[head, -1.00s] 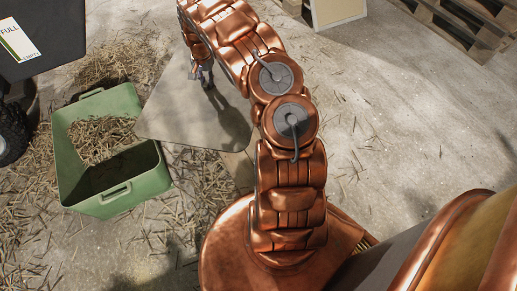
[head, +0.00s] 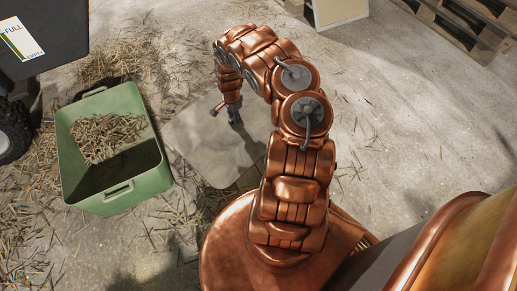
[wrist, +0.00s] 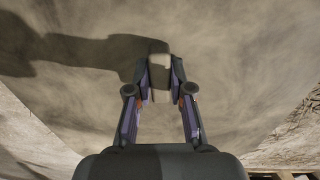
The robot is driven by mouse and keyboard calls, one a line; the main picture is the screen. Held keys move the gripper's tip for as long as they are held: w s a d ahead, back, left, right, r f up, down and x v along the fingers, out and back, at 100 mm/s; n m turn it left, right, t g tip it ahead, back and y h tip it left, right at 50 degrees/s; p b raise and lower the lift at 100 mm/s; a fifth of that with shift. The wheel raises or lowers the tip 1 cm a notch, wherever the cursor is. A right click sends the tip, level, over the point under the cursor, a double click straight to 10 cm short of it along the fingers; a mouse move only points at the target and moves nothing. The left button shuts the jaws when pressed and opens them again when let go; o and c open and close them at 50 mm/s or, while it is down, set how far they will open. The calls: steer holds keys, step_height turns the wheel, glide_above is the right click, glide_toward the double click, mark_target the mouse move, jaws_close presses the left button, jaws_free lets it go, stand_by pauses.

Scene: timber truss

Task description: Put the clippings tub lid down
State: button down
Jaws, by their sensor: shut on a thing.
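The lid (head: 200,148) is a flat grey-beige panel to the right of the green clippings tub (head: 120,196) in the head view. My gripper (head: 234,116) is over the lid's upper right part, pointing down at it. In the wrist view the lid (wrist: 235,70) fills most of the picture, and my gripper (wrist: 160,72) is shut on a small pale part at its middle, probably its handle. The lid looks low, near the floor; whether it touches the floor I cannot tell. The tub is open, with clippings heaped at its far end.
Loose clippings (head: 30,210) litter the floor around the tub. A dark bin with a "FULL" label (head: 20,38) and a wheel (head: 12,130) stand at the left. A wooden pallet (head: 470,25) and a pale board (head: 338,10) are at the top right. Floor at right is mostly clear.

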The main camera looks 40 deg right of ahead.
steer(key=s+a+f+m, duration=0.1)
steer(key=s+a+f, duration=0.1)
steer(key=f, duration=0.1)
steer(key=s+a+f+m, duration=0.1)
steer(key=s+a+f, duration=0.2)
steer(key=s+a+f+m, duration=0.1)
steer(key=s+a+f, duration=0.1)
steer(key=s+f, duration=0.1)
steer(key=shift+s+a+f+m, duration=0.15)
steer(key=shift+a+f+m, duration=0.2)
steer(key=shift+f, duration=0.25)
steer(key=s+d+b, duration=0.1)
steer(key=d, duration=0.4)
steer(key=s+d+f+b, duration=0.1)
steer(key=d+b, duration=0.1)
steer(key=d, duration=0.3)
steer(key=s+d+b, duration=0.1)
steer(key=d, duration=0.4)
steer(key=shift+s+d+f+b, duration=0.1)
steer(key=shift+d+f+b, duration=0.1)
steer(key=shift+f+b, duration=0.1)
steer(key=shift+d+f+b, duration=0.1)
steer(key=shift+f+b, duration=0.85)
steer(key=shift+f, duration=0.75)
steer(key=shift+f, duration=0.1)
steer(key=c, duration=1)
jaws_free()
steer(key=shift+c, duration=0.2)
